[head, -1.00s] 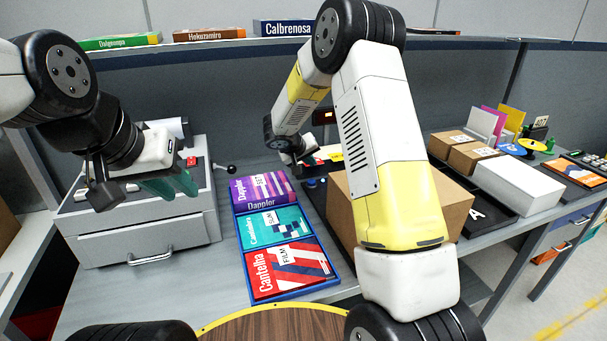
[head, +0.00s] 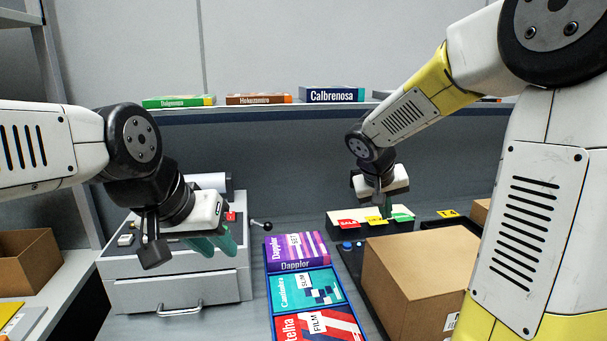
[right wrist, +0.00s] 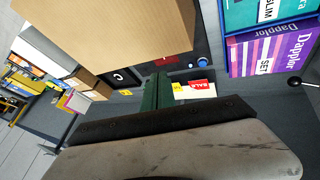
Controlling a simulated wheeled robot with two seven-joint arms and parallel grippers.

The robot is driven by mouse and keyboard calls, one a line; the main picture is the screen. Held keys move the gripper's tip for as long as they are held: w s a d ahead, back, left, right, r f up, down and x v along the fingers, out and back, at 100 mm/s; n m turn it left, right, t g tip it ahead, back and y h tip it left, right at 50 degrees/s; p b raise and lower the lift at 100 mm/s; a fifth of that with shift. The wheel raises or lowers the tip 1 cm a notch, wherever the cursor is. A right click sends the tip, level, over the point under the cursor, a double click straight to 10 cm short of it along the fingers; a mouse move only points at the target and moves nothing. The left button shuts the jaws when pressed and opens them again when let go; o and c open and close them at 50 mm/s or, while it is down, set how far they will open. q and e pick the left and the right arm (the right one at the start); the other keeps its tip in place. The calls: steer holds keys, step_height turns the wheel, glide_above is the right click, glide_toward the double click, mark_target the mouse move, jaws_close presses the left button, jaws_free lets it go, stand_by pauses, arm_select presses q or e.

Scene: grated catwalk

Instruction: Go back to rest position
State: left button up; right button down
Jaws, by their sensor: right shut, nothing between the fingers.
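My left gripper (head: 214,246), with teal fingers, hangs at the left in front of the grey drawer unit (head: 180,285). Nothing shows in its fingers, but how far apart they are is unclear. My right gripper (head: 384,212) is farther back, fingers down, over the white tray of coloured tags (head: 346,225). Its green fingers (right wrist: 156,92) are together and empty in the right wrist view.
A large cardboard box (head: 415,285) stands in front of my right gripper. The purple Dapplor box (head: 297,248), teal box (head: 307,290) and red box (head: 318,325) lie in a blue tray. A shelf with boxes (head: 331,95) runs behind.

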steer(key=s+a+r+y, duration=0.2)
steer(key=s+y, duration=0.1)
steer(key=s, duration=0.7)
steer(key=s+a+r+t+y, duration=0.1)
steer(key=s+a+r+y, duration=0.1)
steer(key=s, duration=0.9)
steer(key=shift+a+r+n+y, duration=0.3)
steer(key=shift+a+r+y, duration=0.1)
steer(key=shift+a+r, duration=0.25)
steer(key=shift+s, duration=0.15)
